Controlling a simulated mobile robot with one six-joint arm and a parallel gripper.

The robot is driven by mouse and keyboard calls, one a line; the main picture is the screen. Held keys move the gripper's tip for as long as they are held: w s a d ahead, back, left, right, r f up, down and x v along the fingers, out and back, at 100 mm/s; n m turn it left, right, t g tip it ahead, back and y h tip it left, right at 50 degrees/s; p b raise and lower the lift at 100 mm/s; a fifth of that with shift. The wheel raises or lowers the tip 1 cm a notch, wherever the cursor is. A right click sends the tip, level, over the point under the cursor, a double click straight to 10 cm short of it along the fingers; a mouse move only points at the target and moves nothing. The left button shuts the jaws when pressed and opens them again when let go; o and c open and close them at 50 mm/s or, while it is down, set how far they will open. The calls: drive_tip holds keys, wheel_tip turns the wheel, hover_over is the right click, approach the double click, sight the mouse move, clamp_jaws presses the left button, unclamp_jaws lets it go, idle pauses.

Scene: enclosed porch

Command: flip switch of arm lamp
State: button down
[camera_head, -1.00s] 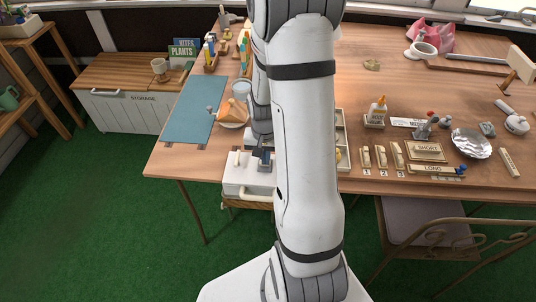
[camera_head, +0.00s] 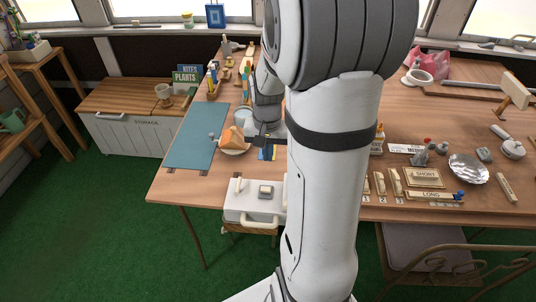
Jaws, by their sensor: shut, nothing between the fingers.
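I cannot pick out the arm lamp for certain; my own arm covers much of the middle of the view. A white box (camera_head: 240,207) stands at the table's front edge, with a small grey raised piece (camera_head: 266,191) on its top that may be a switch. My gripper (camera_head: 262,140) is small and dark in this view, partly covered by my arm. It is shut and empty, above the table behind the white box and just right of a plate (camera_head: 236,152) with an orange-tan object (camera_head: 233,137). It appears apart from the grey piece.
A blue-green mat (camera_head: 195,137) lies at the table's left. A chair (camera_head: 425,245) is at the front, and a storage chest (camera_head: 128,136) stands left.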

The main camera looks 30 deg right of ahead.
sight(268, 189)
drive_tip(key=shift+f+b, duration=0.15)
drive_tip(key=shift+b, duration=0.15)
drive_tip(key=b, duration=0.3)
drive_tip(key=shift+w+r, duration=0.15)
drive_tip(key=shift+r, duration=0.1)
wheel_tip(268, 189, down, 14)
drive_tip(key=shift+f+b, duration=0.1)
drive_tip(key=shift+b, duration=0.25)
idle(0.4)
